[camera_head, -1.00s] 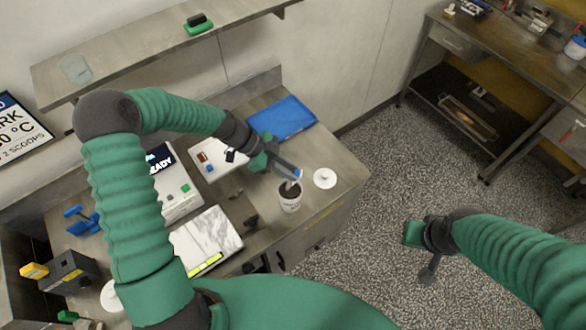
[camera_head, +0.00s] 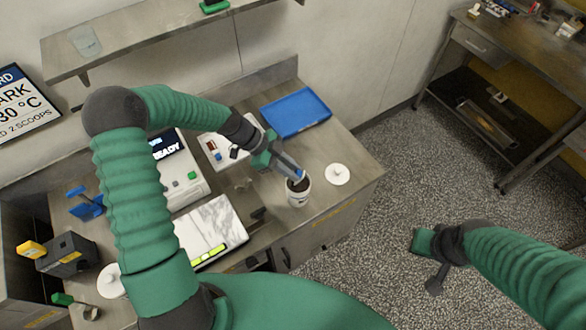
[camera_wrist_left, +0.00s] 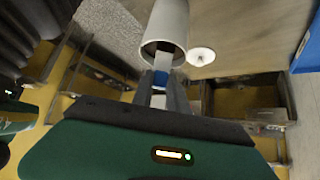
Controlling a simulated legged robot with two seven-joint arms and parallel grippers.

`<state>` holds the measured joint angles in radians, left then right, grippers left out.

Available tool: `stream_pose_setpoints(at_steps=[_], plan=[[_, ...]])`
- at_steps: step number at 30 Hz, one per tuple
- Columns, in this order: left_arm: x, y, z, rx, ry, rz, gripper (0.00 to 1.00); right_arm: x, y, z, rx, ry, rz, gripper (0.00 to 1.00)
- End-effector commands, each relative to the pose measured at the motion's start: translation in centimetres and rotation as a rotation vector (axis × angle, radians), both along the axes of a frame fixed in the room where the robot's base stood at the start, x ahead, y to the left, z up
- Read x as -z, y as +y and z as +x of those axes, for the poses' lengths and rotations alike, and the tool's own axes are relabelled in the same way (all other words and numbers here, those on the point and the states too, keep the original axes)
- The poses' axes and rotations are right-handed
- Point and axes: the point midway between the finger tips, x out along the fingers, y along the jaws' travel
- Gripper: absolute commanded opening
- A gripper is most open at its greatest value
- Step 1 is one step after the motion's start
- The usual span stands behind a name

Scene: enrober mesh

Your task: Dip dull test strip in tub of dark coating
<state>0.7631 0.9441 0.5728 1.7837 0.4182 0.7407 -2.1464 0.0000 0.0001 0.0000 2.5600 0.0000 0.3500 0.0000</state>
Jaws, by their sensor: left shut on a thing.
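The tub (camera_head: 298,198) is a small white cup with dark coating inside, upright near the front edge of the bench. It also shows in the left wrist view (camera_wrist_left: 166,22), with its mouth towards my gripper. My left gripper (camera_head: 296,172) is right above the tub's mouth, shut on the test strip. In the left wrist view the pale strip (camera_wrist_left: 158,101) with a blue band is between the fingers and points to the tub's mouth. Its far end is hidden, so its depth in the coating cannot be told. My right gripper (camera_head: 428,262) hangs over the floor; its jaws are unclear.
A white round lid (camera_head: 337,174) lies right of the tub. A blue tray (camera_head: 296,110) lies behind. A marble slab (camera_head: 212,230) and a machine with a lit "READY" screen (camera_head: 170,147) stand to the left. A shelf (camera_head: 150,42) overhangs the back.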

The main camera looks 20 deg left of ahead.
Motion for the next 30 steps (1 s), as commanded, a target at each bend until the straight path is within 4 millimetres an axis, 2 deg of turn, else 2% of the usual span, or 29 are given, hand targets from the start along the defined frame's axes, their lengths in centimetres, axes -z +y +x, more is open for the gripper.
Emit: stream_pose_setpoints(at_steps=[14,17,21,23,25,30], plan=[[-0.1,0.0,0.1,-0.001,-0.001,0.001,0.00,-0.1,0.0,0.0,0.000,0.000,0.000,0.00],[-2.1,-0.7,0.3,0.002,-0.004,0.003,0.00,-0.8,0.0,0.0,0.000,0.000,0.000,0.00],[-6.5,-2.5,0.5,0.003,-0.004,0.005,0.00,-2.2,0.0,0.0,0.000,0.000,0.000,0.00],[-7.8,-3.1,0.5,0.001,-0.003,0.004,0.00,-2.5,0.0,0.0,0.000,0.000,0.000,0.00],[-8.6,-3.6,0.5,0.000,-0.002,0.004,0.00,-2.7,0.0,0.0,0.000,0.000,0.000,0.00],[-9.2,-4.0,0.5,-0.002,0.001,0.001,0.00,-3.1,0.0,0.0,0.000,0.000,0.000,0.00]])
